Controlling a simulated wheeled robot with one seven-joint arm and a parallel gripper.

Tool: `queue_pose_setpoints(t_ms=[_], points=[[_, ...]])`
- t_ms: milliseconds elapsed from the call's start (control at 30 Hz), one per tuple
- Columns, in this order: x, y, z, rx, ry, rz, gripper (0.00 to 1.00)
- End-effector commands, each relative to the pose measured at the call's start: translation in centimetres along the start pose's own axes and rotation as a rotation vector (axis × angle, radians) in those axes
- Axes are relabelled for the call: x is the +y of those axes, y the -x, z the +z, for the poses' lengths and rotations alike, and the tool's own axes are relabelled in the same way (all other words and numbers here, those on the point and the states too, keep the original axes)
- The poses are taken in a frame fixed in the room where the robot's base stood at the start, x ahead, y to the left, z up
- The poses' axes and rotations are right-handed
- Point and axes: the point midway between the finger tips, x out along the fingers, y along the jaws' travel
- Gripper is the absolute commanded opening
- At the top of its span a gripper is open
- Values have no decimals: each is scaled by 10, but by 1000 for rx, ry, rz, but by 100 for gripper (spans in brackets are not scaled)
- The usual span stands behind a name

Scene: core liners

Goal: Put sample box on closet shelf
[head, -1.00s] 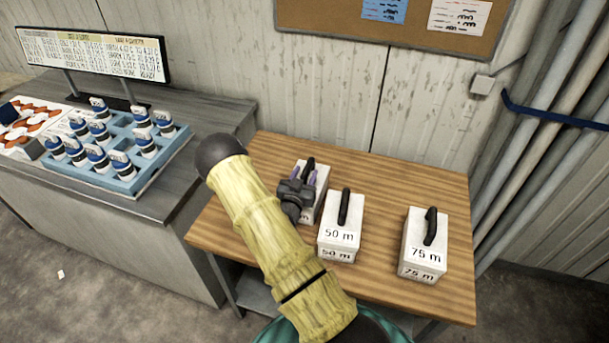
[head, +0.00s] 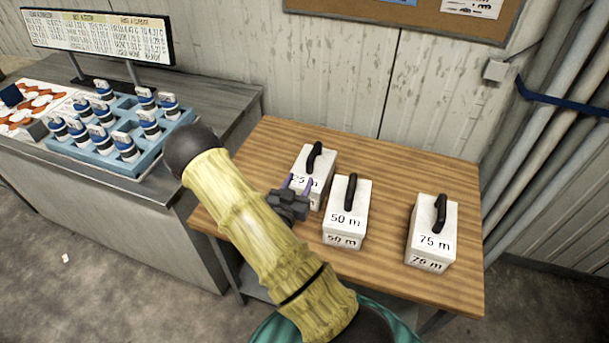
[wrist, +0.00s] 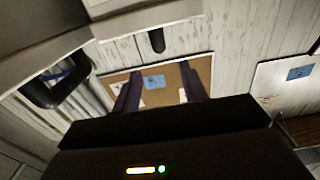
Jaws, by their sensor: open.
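The sample boxes are white with black top handles and stand upright on the wooden table. The left box (head: 301,183) is partly hidden by my gripper; its label seems to read 25 m. The 50 m box (head: 345,218) stands just right of it, and the 75 m box (head: 432,240) farther right. My gripper (head: 299,182) is open and empty at the near left side of the left box; contact cannot be told. In the wrist view, my purple fingers (wrist: 161,85) are apart with nothing between them, and a dark handle (wrist: 157,41) shows beyond. No closet shelf is in view.
The wooden table (head: 390,170) has free room between the 50 m and 75 m boxes and behind them. A grey counter (head: 215,90) at left holds a blue tray (head: 140,172) of capped containers and a sign. Pipes (head: 560,150) run along the right wall.

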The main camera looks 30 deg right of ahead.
Motion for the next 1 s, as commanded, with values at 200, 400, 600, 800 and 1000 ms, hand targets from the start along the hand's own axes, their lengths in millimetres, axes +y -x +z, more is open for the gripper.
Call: queue_pose_setpoints(t_ms=[200,400,600,800,1000], points=[[0,14,0,0,1,0,43],[0,14,0,0,1,1,43],[0,14,0,0,1,1,43],[-1,13,0,-22,-8,2,43],[-14,12,4,-231,-62,-9,43]])
